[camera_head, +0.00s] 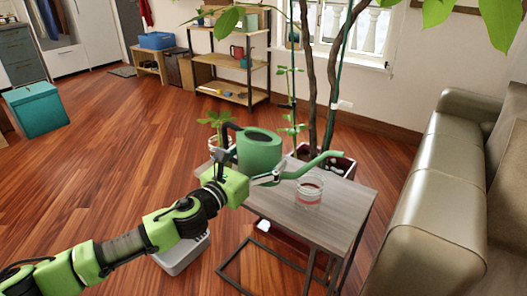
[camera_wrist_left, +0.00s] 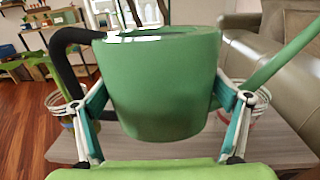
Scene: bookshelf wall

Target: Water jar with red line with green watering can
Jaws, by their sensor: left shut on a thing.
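The green watering can (camera_head: 260,151) is held by my left gripper (camera_head: 264,179), whose fingers clasp both sides of its body in the left wrist view (camera_wrist_left: 160,100). The can looks roughly upright above the table. Its dark handle is at the left and its thin green spout (camera_head: 314,165) points right. The clear jar with a red line (camera_head: 308,194) stands on the table (camera_head: 341,205), right of the gripper and in front of the spout in the head view. In the wrist view, a finger partly hides the jar. My right gripper is out of view.
A potted plant (camera_head: 217,121) shows left of the can, its container partly hidden. A planter with thin trunks (camera_head: 340,166) stands behind the table. A sofa (camera_head: 430,210) is at the right. Wooden floor lies open at the left.

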